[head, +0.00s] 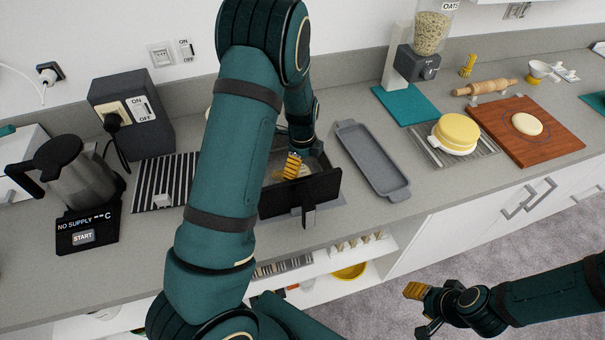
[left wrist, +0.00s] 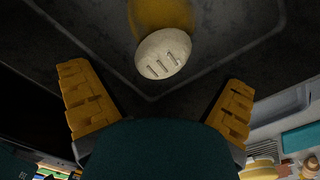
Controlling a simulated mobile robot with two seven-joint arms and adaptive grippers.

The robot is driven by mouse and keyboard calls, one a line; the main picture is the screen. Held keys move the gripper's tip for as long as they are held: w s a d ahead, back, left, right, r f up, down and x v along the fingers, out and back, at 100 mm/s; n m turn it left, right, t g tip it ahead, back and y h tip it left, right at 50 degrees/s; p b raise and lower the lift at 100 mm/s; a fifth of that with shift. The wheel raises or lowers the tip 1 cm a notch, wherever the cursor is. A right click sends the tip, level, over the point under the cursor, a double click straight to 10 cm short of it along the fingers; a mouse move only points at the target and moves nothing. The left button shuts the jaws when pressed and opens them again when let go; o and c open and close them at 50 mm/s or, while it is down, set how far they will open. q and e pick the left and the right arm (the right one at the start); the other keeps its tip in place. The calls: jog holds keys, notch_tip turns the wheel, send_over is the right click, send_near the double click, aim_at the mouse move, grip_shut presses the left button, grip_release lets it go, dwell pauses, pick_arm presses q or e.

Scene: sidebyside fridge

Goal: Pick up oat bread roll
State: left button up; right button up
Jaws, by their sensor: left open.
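A pale oval bread roll (left wrist: 163,53) with several dark slashes on top lies on a dark surface in the left wrist view. A blurred yellow-brown patch (left wrist: 160,14) is just beyond it; I cannot tell what that is. My left gripper (left wrist: 158,103) is open, its yellow fingers on either side below the roll, not touching it. In the head view the left gripper (head: 290,168) reaches down into an open box-like appliance behind a dark panel (head: 300,194), and the roll there is hidden. My right gripper (head: 420,309) hangs at the lower right, fingers apart and empty.
A grey tray (head: 350,134) lies right of the appliance. Further right are a yellow stack (head: 454,133) on a striped mat and a wooden board (head: 565,139) with a pale round piece (head: 527,124). A kettle (head: 77,173) stands left. The worktop front is mostly clear.

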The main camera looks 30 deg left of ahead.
aim_at(303, 169)
pick_arm(q)
notch_tip(303, 169, down, 5)
jog(key=shift+w+f, duration=0.1)
jog(key=shift+w, duration=0.05)
jog(key=c, duration=1.3)
